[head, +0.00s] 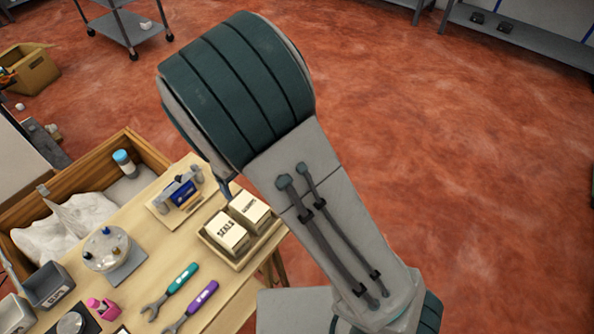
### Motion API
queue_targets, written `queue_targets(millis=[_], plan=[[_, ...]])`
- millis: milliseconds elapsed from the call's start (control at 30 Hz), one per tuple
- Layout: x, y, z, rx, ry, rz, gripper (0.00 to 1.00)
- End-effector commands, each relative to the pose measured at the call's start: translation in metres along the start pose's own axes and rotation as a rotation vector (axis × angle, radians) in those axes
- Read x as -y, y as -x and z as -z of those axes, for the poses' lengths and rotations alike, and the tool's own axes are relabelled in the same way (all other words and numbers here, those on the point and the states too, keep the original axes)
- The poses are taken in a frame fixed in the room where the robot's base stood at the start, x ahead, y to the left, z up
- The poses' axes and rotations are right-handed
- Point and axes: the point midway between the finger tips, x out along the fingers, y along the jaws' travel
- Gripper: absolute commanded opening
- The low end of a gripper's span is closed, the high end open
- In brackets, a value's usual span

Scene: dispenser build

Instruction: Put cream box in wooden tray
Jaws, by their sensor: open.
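Two cream boxes stand side by side in a small light wooden tray (238,265) at the right edge of the table. The nearer cream box (228,232) is lettered SEALS; the other cream box (250,208) has lettering too small to read. Both sit inside the tray's low rim. My arm's large dark joint and pale link rise just above and right of the tray. My gripper cannot be made out; a small dark part shows under the joint, beside the tray, and I cannot tell what it is.
On the table are a blue device (183,193) on a board, a round clear-topped dish (106,250), a teal wrench (172,290), a purple wrench (194,304) and a grey bin (50,286). A large wooden crate (92,160) stands behind. Red floor at right is clear.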

Motion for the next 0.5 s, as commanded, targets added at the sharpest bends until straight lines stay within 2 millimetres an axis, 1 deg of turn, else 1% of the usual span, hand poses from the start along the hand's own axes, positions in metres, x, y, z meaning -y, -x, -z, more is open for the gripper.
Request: queue_targets(millis=[133, 233, 367, 500], plan=[[0.003, 0.004, 0.002, 0.005, 0.019, -0.006, 0.78], [0.011, 0.016, 0.011, 0.020, 0.098, -0.026, 0.78], [0.028, 0.044, 0.035, 0.065, 0.305, -0.053, 0.78], [0.045, 0.077, 0.068, 0.127, 0.586, -0.052, 0.78]])
